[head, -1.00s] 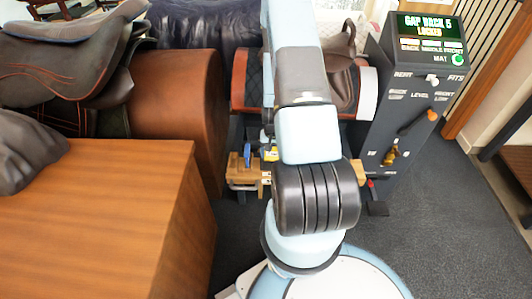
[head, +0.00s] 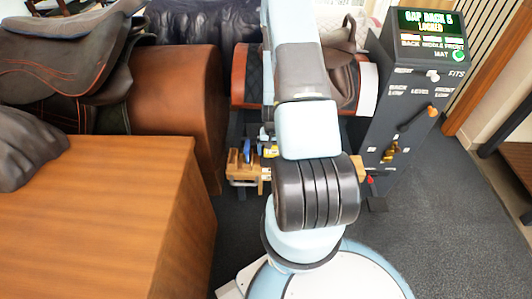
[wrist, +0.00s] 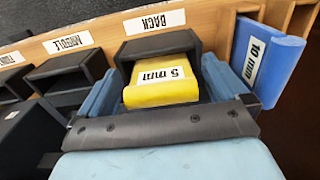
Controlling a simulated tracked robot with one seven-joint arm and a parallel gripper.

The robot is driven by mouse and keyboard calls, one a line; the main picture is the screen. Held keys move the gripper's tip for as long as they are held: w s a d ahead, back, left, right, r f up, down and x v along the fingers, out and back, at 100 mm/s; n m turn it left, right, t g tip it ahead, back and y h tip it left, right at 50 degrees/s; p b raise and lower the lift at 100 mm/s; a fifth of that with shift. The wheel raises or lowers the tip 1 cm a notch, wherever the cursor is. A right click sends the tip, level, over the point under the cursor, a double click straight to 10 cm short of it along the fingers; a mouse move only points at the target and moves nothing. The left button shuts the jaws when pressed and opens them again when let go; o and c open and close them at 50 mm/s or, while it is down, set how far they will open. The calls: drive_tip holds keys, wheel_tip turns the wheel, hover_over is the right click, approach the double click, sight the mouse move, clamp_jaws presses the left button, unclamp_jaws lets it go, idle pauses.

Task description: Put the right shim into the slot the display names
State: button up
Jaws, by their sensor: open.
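The display (head: 428,20) reads "GAP BACK 5 LOCKED". In the wrist view, the yellow shim marked 5 mm (wrist: 165,90) sits partly inside the black slot (wrist: 158,44) labelled BACK, its near end sticking out. My gripper (wrist: 160,92) is open, with one pale blue finger on each side of the yellow shim; I cannot tell whether they touch it. The slot labelled MIDDLE (wrist: 70,72) is to the left and looks empty. In the head view my arm hides the gripper and most of the slots.
A blue shim marked 10 mm (wrist: 262,58) stands in the wooden rack (head: 236,168), close to my right finger. The control post (head: 410,110) has levers and stands right of the saddle stand. A wooden cabinet (head: 110,220) fills the left. Dark floor (head: 450,220) is clear on the right.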

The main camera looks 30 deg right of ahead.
drive_tip(key=shift+r, duration=0.1)
wheel_tip(320, 180, up, 14)
drive_tip(key=shift+f, duration=0.25)
idle(0.5)
idle(0.5)
